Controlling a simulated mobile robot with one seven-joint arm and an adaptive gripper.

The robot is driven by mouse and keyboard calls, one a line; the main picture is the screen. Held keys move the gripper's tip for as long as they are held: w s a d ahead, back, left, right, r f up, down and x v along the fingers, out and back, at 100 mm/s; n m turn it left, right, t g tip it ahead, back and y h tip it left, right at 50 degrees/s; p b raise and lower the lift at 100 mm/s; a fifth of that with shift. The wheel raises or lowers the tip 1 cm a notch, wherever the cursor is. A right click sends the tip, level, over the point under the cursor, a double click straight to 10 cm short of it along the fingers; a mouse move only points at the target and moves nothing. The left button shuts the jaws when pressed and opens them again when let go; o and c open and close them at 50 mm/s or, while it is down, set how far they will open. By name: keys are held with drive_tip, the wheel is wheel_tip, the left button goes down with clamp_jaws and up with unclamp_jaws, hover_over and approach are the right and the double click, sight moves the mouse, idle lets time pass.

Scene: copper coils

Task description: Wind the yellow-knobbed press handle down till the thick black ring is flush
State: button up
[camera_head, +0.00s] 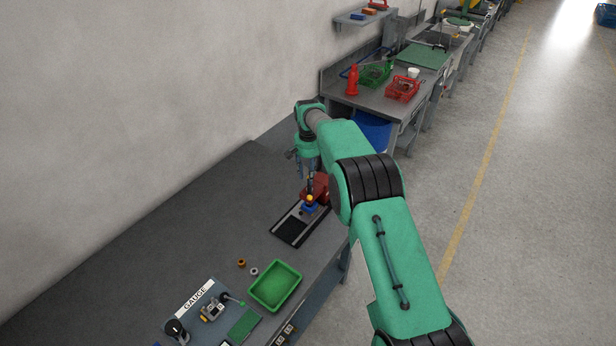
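The press (318,185) shows as a small red body on the grey bench, partly hidden behind my green arm. A yellow knob (309,198) sits at its front, just above a blue part (309,209). The press stands at the far end of a dark tray-like plate (285,236). My gripper (310,180) hangs down from the wrist just above the press, close to the yellow knob. Its fingers are too small and dark to tell whether they are open or touch the handle. I cannot make out the thick black ring.
A green tray (252,291), a copper-coloured ring (241,263) and a pale ring (253,271) lie nearer on the bench. A gauge station (195,293) is at the lower left. The bench's left part is clear. Another bench (385,97) with baskets and a red bottle stands beyond.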

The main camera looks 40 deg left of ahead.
sight(309, 186)
drive_tip(key=shift+r, duration=0.35)
drive_tip(key=shift+w+d+f+n+b, duration=0.15)
drive_tip(key=shift+f+n+b, duration=0.1)
drive_tip(key=shift+f+n, duration=0.15)
drive_tip(key=shift+w+f+n+b, duration=0.1)
drive_tip(key=shift+f+n+b, duration=0.15)
drive_tip(key=shift+f, duration=0.25)
drive_tip(key=shift+f+n, duration=0.1)
drive_tip(key=shift+n, duration=0.25)
drive_tip(key=shift+d, duration=0.1)
drive_tip(key=shift+f+b, duration=0.3)
drive_tip(key=shift+f, duration=0.45)
drive_tip(key=shift+f, duration=0.4)
idle(0.4)
